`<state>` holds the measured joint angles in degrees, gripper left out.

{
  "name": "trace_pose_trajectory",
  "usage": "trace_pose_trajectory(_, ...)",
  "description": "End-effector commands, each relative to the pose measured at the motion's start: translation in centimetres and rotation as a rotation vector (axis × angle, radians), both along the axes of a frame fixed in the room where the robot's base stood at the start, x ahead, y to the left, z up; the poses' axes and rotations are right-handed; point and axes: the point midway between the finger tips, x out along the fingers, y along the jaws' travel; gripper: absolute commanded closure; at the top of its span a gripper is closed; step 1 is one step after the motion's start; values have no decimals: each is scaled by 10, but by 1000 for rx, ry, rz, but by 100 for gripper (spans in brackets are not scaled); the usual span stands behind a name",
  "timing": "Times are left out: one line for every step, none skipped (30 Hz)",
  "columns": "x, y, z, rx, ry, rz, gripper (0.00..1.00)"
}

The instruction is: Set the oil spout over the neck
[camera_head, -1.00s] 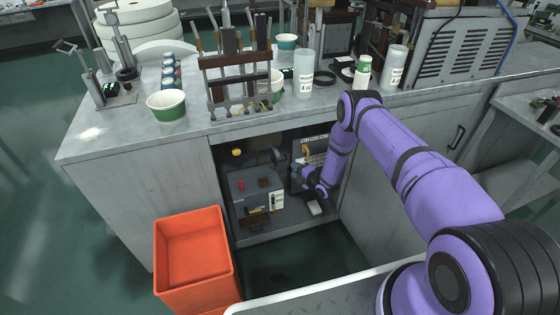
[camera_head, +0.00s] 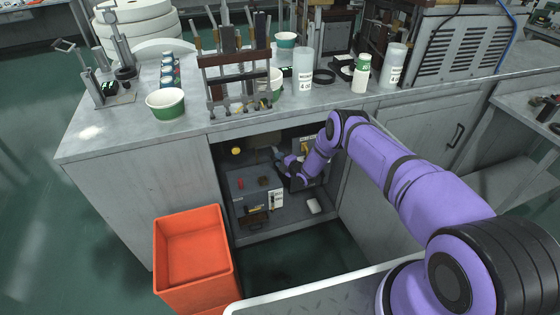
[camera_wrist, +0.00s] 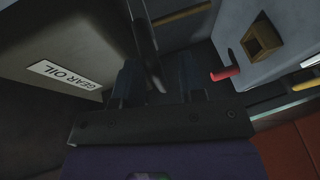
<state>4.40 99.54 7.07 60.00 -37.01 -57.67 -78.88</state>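A box-shaped container labelled GEAR OIL (camera_wrist: 62,74) fills the left of the wrist view. A dark, slim piece that looks like the oil spout (camera_wrist: 145,45) runs down from the top edge to between my fingers. My gripper (camera_wrist: 160,75) has its fingers apart, one on each side of this piece; I see no clear contact with both. In the head view my gripper (camera_head: 286,164) is inside the open cabinet, above the right part of a grey box, and its fingers are too small to read. I cannot make out the neck.
The grey box (camera_head: 250,184) with a red knob (camera_wrist: 225,74) stands in the cabinet, close to my gripper. The counter edge (camera_head: 235,124) lies above the opening. An orange bin (camera_head: 190,250) stands on the floor at front left. A small white item (camera_head: 314,206) lies on the cabinet floor.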

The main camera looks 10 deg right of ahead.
Motion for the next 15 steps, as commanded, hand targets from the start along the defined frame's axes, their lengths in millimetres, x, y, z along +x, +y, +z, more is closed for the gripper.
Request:
trace_pose_trajectory(0, 0, 0, 0, 0, 0, 63)
trace_pose_trajectory(0, 0, 0, 0, 0, 0, 63)
trace_pose_trajectory(0, 0, 0, 0, 0, 0, 63)
trace_pose_trajectory(0, 0, 0, 0, 0, 0, 63)
trace_pose_trajectory(0, 0, 0, 0, 0, 0, 63)
trace_pose_trajectory(0, 0, 0, 0, 0, 0, 72)
trace_pose_trajectory(0, 0, 0, 0, 0, 0, 79)
trace_pose_trajectory(0, 0, 0, 0, 0, 0, 86)
trace_pose_trajectory(0, 0, 0, 0, 0, 0, 95)
trace_pose_trajectory(0, 0, 0, 0, 0, 0, 100)
trace_pose_trajectory(0, 0, 0, 0, 1, 0, 100)
trace_pose_trajectory(0, 0, 0, 0, 1, 0, 100)
trace_pose_trajectory(0, 0, 0, 0, 1, 0, 100)
trace_pose_trajectory(0, 0, 0, 0, 1, 0, 100)
trace_pose_trajectory(-1, 0, 0, 0, 1, 0, 100)
